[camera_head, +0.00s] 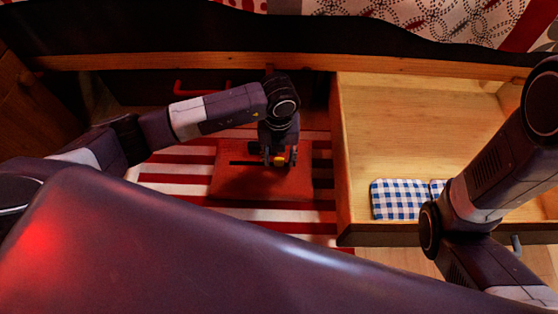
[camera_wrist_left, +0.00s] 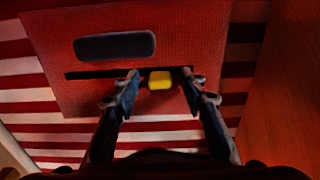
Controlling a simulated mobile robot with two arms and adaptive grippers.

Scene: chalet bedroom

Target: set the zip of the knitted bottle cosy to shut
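The knitted bottle cosy (camera_head: 235,185) is a flat red piece lying on a red-and-white striped rug; it also shows in the left wrist view (camera_wrist_left: 205,40). A dark straight zip line (camera_wrist_left: 95,75) runs across it, with a small yellow slider (camera_wrist_left: 160,80) near the line's right end. My left gripper (camera_head: 279,161) points down over the cosy. In the left wrist view its two fingers (camera_wrist_left: 160,82) stand open, one either side of the slider, with gaps to it. Whether the fingertips touch the cosy, I cannot tell. My right gripper is out of view.
An open wooden drawer (camera_head: 345,150) stands right of the cosy, with blue-and-white checked cloth (camera_head: 400,199) inside. A dark rounded patch (camera_wrist_left: 115,46) lies on the cosy beside the zip line. The striped rug (camera_head: 170,180) left of the cosy is clear.

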